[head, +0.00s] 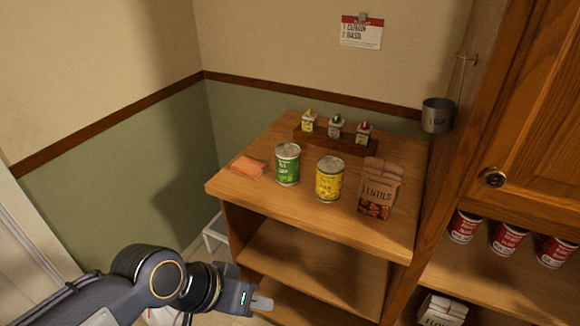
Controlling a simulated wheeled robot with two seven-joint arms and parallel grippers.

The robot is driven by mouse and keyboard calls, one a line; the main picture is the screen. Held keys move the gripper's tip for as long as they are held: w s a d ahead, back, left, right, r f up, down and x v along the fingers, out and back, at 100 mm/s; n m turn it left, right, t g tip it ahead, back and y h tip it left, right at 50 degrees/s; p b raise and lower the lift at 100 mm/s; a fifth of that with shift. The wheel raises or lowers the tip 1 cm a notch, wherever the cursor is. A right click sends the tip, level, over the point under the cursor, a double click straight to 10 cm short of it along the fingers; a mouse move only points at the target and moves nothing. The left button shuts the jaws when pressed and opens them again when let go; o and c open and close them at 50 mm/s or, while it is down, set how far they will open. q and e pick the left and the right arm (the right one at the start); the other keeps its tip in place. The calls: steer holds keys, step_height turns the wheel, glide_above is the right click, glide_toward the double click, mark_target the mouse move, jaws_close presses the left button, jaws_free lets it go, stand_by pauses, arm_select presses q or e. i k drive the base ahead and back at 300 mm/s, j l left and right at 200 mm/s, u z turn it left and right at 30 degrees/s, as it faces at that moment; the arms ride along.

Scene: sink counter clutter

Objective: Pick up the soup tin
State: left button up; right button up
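Two tins stand upright on the wooden counter top (245,200). One is a green-labelled tin (287,166), whose small print seems to include the word "soup". The other is a yellow-labelled tin (329,180) just to its right, with a label too small to read surely. The tins stand apart from each other. My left gripper (262,303) is low at the bottom of the head view, in front of the lower shelves and well below the counter top. It touches neither tin. Its fingers show edge-on, so their opening is unclear. My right gripper is out of view.
An orange sponge-like block (248,167) lies left of the green tin. A lentils bag (379,190) stands right of the yellow tin. Behind is a wooden rack (318,139) with three small bottles. A metal cup (437,115) hangs by the cabinet at right. The front counter strip is clear.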

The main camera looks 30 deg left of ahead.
mark_target(288, 155)
steer(key=j+u, duration=0.1)
steer(key=u, duration=0.4)
steer(key=i+j+u, duration=0.15)
steer(key=u, duration=0.25)
steer(key=i+j+u, duration=0.1)
steer(key=i+u, duration=0.45)
steer(key=u, duration=0.2)
